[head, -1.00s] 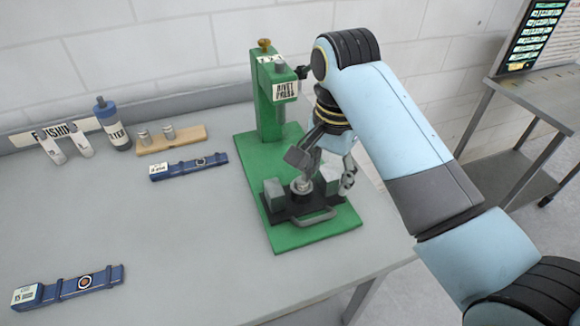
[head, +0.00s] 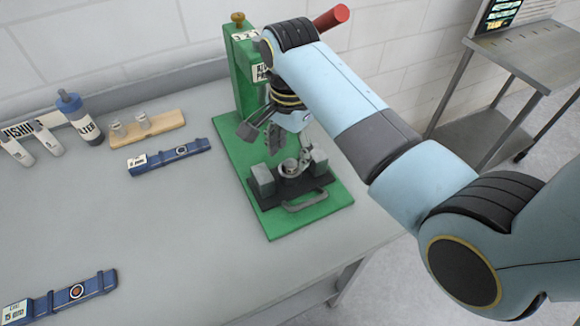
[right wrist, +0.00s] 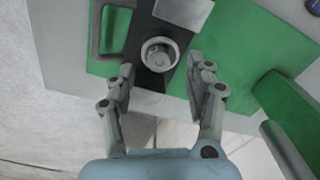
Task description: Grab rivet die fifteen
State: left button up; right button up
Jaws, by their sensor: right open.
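A round metal die (head: 289,167) sits in the dark fixture (head: 318,184) on the green base of the rivet press (head: 245,85). It also shows in the right wrist view (right wrist: 160,54), with a round recess in its top. I see no number on it. My right gripper (head: 296,148) is open above the fixture, and its fingers (right wrist: 162,75) are at either side of the die's near edge in the right wrist view. They hold nothing. A blue holder with a label that seems to read 15 (head: 97,286) lies at the lower left. My left gripper is out of view.
Grey blocks (head: 263,180) flank the die, and a handle (head: 306,201) is in front. Another blue holder (head: 168,157), a wooden stand (head: 147,127) and a bottle (head: 80,118) are at the left. The middle-left of the table (head: 150,230) is bare.

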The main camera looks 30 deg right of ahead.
aim_at(291, 162)
jog(key=shift+f, duration=1.5)
grip_shut()
